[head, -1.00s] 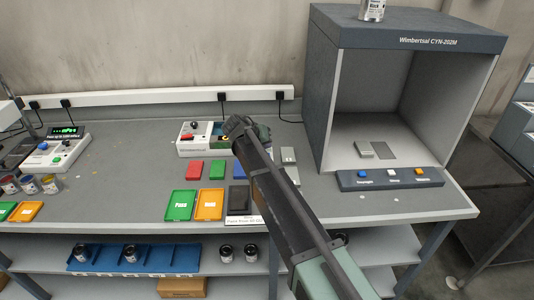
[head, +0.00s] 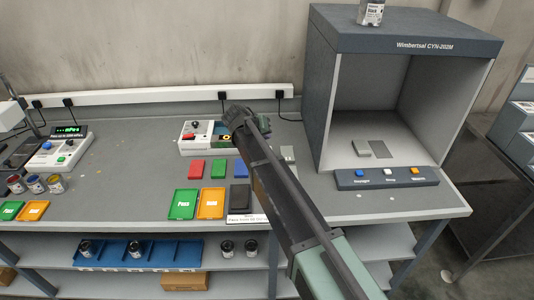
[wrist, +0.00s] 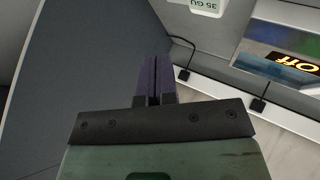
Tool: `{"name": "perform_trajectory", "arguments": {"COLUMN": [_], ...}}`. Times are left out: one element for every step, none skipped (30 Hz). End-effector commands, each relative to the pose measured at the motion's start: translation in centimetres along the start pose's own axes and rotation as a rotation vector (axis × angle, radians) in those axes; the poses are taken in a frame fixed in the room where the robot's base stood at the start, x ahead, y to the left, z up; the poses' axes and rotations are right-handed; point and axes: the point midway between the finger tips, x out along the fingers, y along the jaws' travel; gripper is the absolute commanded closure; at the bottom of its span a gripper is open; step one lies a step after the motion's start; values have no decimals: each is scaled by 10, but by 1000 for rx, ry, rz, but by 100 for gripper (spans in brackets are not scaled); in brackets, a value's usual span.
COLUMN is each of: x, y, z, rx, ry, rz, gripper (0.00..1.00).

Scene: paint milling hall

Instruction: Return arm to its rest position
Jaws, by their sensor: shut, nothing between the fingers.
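My arm reaches up from the bottom right of the head view over the grey workbench (head: 130,195). Its gripper end is largely hidden behind my own wrist, in front of the white instrument (head: 190,144) at the back of the bench. In the wrist view my gripper (wrist: 154,62) has its two dark fingers together, with nothing between them. The fingers point towards the grey surfaces and the wall trunking.
A grey light booth (head: 319,100) stands at the right, with a button panel (head: 387,178) in front. A green tray (head: 184,204), an orange tray (head: 210,204) and colour panels lie on the bench. A meter (head: 58,153) stands left. Cans stand on the shelf below.

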Motion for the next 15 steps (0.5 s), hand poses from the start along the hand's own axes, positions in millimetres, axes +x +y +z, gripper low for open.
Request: {"name": "perform_trajectory", "arguments": {"x": [0, 0, 0, 0, 0, 0, -1, -4, -10, -14, -15, -16, -18, -19, -23], "y": [0, 0, 0, 0, 0, 0, -2, -1, 3, 10, 21, 40, 56, 72, 93], "z": [0, 0, 0, 0, 0, 2, 9, 23, 48, 70, 94, 128, 154, 180, 215], "rx": [0, 0, 0, -1, -10, -37, -69, -97, -131, -153, -170, -186, -191, -193, -189], "ry": [0, 0, 0, 0, -1, -11, -38, -71, -114, -152, -196, -257, -301, -344, -397], "rz": [0, 0, 0, 0, 0, -1, -18, -45, -85, -122, -159, -214, -258, -302, -363], "gripper": [100, 100, 100, 100, 100, 100, 100, 100, 100, 100, 100, 100, 100, 100, 100]}}
